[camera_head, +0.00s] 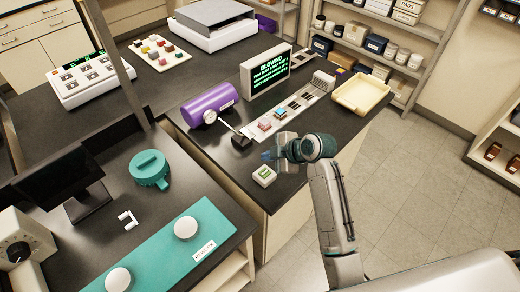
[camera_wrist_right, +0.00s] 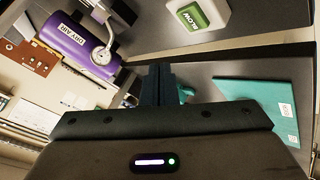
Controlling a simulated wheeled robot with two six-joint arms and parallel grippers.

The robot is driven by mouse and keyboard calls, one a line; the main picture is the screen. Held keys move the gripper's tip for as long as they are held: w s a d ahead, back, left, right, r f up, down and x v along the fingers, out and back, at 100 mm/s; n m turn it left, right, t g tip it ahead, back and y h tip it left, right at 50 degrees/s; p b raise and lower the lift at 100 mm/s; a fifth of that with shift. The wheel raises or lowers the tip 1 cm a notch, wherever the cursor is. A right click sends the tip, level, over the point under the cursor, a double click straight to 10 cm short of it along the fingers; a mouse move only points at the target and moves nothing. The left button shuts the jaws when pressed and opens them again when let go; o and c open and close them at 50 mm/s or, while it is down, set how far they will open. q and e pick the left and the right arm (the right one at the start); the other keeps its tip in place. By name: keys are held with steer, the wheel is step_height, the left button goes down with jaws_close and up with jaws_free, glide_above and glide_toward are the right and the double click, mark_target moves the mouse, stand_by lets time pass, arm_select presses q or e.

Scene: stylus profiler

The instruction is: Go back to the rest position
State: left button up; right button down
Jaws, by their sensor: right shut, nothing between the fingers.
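My right gripper (camera_head: 268,156) is shut and empty, above the black bench near its front edge. It is just above and behind a white box with a green button (camera_head: 264,175), apart from it as far as I can tell. In the right wrist view the closed fingers (camera_wrist_right: 162,85) point away with nothing between them, and the green button (camera_wrist_right: 198,15) shows at the top. My left gripper is not in view.
A purple air cylinder (camera_head: 208,104) with a gauge and a black nozzle (camera_head: 242,138) lies left of the gripper. A lit screen (camera_head: 266,72) reads "BLOWING". A cream tray (camera_head: 361,93) is to the right. Floor at right is clear.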

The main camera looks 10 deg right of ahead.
steer(key=s+d+f+m, duration=0.1)
steer(key=s+d+f+m+h, duration=0.1)
steer(key=s, duration=0.1)
steer(key=s+f+m, duration=0.1)
steer(key=s, duration=0.1)
steer(key=shift+s+d+f+g, duration=0.1)
steer(key=shift+d+g, duration=0.3)
steer(key=s+d+m+g+h, duration=0.15)
steer(key=s+d+m, duration=0.3)
steer(key=s, duration=0.45)
steer(key=s+d+m+h, duration=0.3)
steer(key=s+m, duration=0.2)
steer(key=s, duration=0.3)
steer(key=s+d+m+g+h, duration=0.15)
steer(key=s+d+m, duration=0.25)
steer(key=s, duration=0.5)
step_height(320, 180, down, 38)
steer(key=d+b, duration=0.3)
steer(key=b, duration=0.4)
steer(key=s+f+b, duration=0.2)
steer(key=s+f, duration=0.7)
steer(key=f, duration=0.3)
steer(key=s+d+f+m+g+b, duration=0.1)
steer(key=s+f+b, duration=0.2)
steer(key=s+f, duration=0.6)
step_height(320, 180, down, 4)
steer(key=shift+s+g+b, duration=0.3)
